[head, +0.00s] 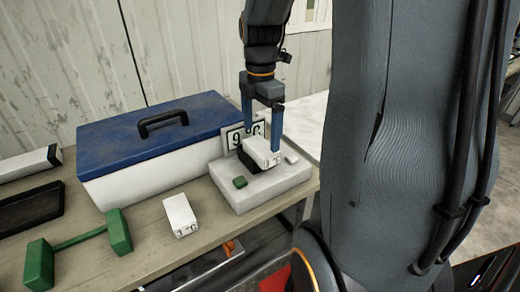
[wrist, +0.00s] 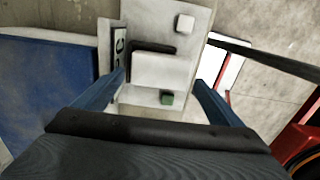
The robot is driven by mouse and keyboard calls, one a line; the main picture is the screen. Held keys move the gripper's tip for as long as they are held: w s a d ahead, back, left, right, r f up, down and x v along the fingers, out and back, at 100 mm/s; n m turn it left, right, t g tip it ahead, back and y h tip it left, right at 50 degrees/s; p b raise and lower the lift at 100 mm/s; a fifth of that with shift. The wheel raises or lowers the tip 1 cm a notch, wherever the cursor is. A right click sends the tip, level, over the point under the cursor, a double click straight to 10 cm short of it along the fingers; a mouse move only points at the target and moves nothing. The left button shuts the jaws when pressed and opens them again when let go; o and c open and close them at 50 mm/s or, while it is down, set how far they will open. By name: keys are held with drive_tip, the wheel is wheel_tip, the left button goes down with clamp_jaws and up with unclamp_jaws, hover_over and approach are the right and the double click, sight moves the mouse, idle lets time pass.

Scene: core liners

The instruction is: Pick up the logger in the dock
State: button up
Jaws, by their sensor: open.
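The logger (head: 262,152) is a small white box with a dark mark on its front, sitting in a black holder on the pale dock block (head: 262,188). In the wrist view the logger (wrist: 165,69) lies between the fingers, with a black edge of the holder behind it. My gripper (head: 262,142) points down over the dock, its blue fingers spread to either side of the logger. In the wrist view my gripper (wrist: 160,78) is open and empty. I cannot tell whether a finger touches the logger.
The dock also bears a green button (head: 240,182), a white knob (head: 292,158) and an upright sign (head: 234,138). A blue-lidded cooler (head: 140,130) stands close on the left. Another white box (head: 181,215), a green stand (head: 82,240) and a black tray (head: 30,208) are on the bench.

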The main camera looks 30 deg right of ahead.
sight(261, 146)
drive_tip(key=shift+s+f+p, duration=0.1)
drive_tip(key=shift+f+p, duration=0.35)
drive_tip(key=shift+f, duration=1.55)
drive_tip(key=shift+c, duration=0.5)
drive_tip(key=c, duration=0.7)
drive_tip(key=shift+o, duration=0.2)
drive_tip(key=shift+r, duration=0.15)
